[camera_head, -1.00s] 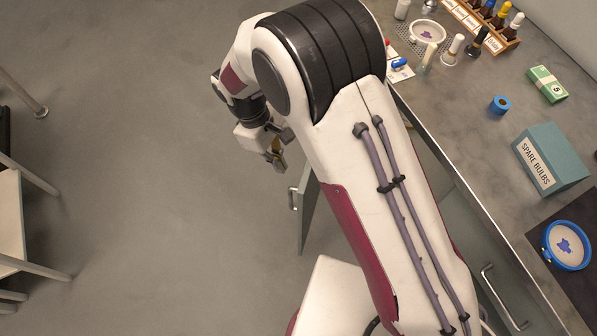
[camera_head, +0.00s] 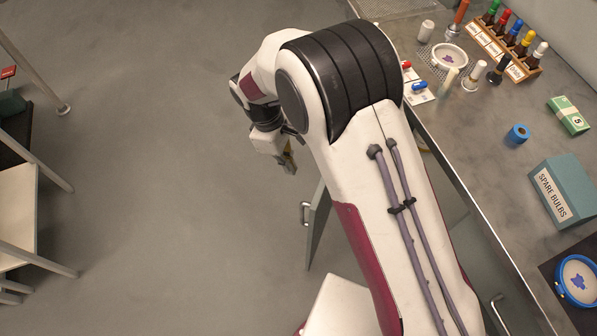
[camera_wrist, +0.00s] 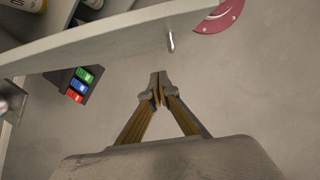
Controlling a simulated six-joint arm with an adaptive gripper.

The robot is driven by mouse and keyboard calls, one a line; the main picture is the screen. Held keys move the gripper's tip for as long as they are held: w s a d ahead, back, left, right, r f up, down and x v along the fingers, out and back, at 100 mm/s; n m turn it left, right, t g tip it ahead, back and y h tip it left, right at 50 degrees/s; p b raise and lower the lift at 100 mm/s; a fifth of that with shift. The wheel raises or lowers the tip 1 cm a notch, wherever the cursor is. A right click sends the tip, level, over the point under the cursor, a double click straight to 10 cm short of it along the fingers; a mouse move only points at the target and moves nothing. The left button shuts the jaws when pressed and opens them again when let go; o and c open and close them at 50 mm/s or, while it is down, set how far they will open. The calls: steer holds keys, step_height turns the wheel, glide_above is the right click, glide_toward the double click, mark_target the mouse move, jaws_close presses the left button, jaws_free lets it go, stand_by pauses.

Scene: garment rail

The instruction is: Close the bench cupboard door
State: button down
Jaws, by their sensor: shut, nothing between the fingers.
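The bench cupboard door (camera_head: 319,228) is a grey-green panel standing open, swung out from the bench front into the room. Its handle (camera_head: 305,213) is on the face toward the left. In the wrist view the door (camera_wrist: 110,42) is seen edge-on as a pale band across the top, with the handle (camera_wrist: 170,42) at its right part. My gripper (camera_head: 289,165) is above and left of the handle in the head view. In the wrist view my gripper (camera_wrist: 157,87) has its fingertips together, empty, with a visible gap to the door. My arm hides part of the bench front.
Another handle (camera_head: 503,312) is on the bench front. A shelf unit (camera_head: 18,205) stands far left; the floor between is clear.

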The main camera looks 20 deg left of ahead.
steer(key=d+f, duration=0.6)
steer(key=f, duration=0.3)
steer(key=shift+w+d, duration=0.2)
stand_by(0.4)
steer(key=shift+f, duration=0.1)
stand_by(0.3)
